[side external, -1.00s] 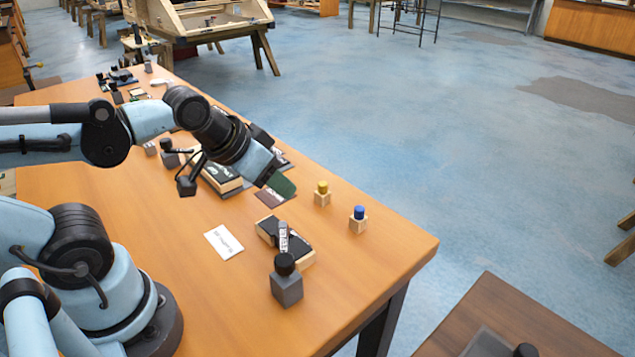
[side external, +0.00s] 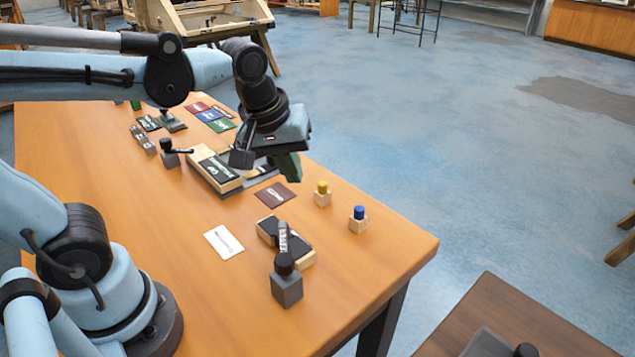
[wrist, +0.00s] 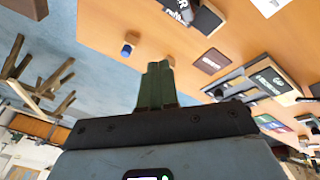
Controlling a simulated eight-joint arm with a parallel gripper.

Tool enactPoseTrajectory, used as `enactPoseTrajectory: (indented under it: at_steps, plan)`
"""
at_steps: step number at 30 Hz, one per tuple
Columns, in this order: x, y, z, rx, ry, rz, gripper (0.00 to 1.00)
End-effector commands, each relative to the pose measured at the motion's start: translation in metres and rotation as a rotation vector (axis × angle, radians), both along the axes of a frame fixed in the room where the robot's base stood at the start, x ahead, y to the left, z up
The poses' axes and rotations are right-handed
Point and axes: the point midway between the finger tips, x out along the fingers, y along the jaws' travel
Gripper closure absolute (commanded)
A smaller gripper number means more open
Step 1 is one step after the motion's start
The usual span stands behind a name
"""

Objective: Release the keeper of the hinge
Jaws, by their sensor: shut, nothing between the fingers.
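No part can be clearly told as the hinge or its keeper. One candidate is a wood-and-black block (side external: 222,170) with a labelled black top and dark parts behind it. It also shows at the right of the wrist view (wrist: 268,82). Another is a smaller wood-and-black block (side external: 300,250) with a labelled grey bar across it, beside a dark post with a round black knob (side external: 286,284). My gripper (side external: 290,168) has green fingers pressed together and empty, above the table near the first block. The shut fingers also show in the wrist view (wrist: 157,85). My wrist hides some of the first block.
A yellow-topped peg (side external: 322,194) and a blue-topped peg (side external: 358,219) stand near the right table edge. A maroon card (side external: 275,195) and a white card (side external: 223,242) lie flat. A dark knobbed lever (side external: 172,152) stands left of the first block.

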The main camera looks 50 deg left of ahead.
Motion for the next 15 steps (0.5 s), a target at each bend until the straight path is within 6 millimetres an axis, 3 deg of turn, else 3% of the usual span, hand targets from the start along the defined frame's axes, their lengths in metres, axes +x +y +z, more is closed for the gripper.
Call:
enactPoseTrajectory:
  at_steps: [15]
  plan:
    - [0.035,-0.027,0.008,-0.079,0.266,0.877,1.00]
